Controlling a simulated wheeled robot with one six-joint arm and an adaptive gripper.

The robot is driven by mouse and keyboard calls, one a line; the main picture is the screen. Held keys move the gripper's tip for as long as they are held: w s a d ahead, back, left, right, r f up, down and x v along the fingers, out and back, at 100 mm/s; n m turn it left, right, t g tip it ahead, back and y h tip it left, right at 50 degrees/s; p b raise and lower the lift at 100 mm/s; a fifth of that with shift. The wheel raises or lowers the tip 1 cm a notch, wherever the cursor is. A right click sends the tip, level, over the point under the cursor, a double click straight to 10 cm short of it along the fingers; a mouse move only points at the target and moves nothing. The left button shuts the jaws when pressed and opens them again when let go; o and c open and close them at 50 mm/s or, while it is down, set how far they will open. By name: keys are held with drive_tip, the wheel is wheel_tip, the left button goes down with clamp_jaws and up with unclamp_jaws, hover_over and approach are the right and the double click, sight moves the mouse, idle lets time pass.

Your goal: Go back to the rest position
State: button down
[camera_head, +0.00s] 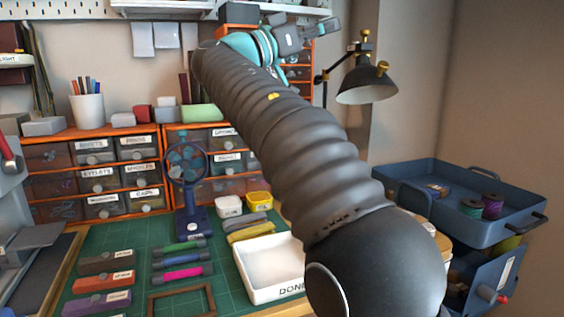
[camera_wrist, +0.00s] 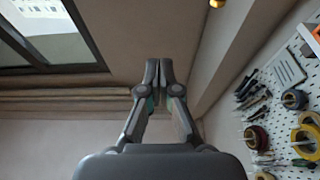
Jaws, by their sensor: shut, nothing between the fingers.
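My gripper (camera_wrist: 159,72) is shut and empty in the wrist view, its two fingertips together. Behind it are bare wall, ceiling and a window edge. In the head view my arm rises from the lower right to the upper middle. My gripper (camera_head: 325,24) is at the arm's far end, high above the bench and near the wall, partly cut by the distance and angle. It touches nothing that I can make out.
A black lamp (camera_head: 367,82) stands right of my gripper. Below are a green mat (camera_head: 130,240), a white tray marked DONE (camera_head: 245,285), a blue fan (camera_head: 187,165) and drawers (camera_head: 93,157). A blue cart (camera_head: 470,222) stands right. The wrist view shows a pegboard (camera_wrist: 285,100) with tape rolls.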

drive_tip(key=s+d+f+n+y, duration=0.3)
drive_tip(key=d+f+n+y, duration=0.25)
drive_tip(key=f, duration=0.45)
drive_tip(key=s+d+f+n+y, duration=0.3)
drive_tip(key=d+f+n+y, duration=0.15)
drive_tip(key=d+f, duration=0.4)
drive_tip(key=s+a+f+n+g+y, duration=0.1)
drive_tip(key=s+a+f+y, duration=0.1)
drive_tip(key=s+f, duration=0.5)
drive_tip(key=s+a+f+n+g+y, duration=0.1)
drive_tip(key=s+f+y, duration=0.3)
drive_tip(key=s+f, duration=0.4)
drive_tip(key=s+a+f+n+g+y, duration=0.1)
drive_tip(key=s+a+f+y, duration=0.2)
drive_tip(key=s+f, duration=0.5)
wheel_tip(320, 180, down, 9)
drive_tip(key=shift+a+r+y, duration=0.1)
drive_tip(key=shift+a+y, duration=0.1)
drive_tip(key=shift+y, duration=0.3)
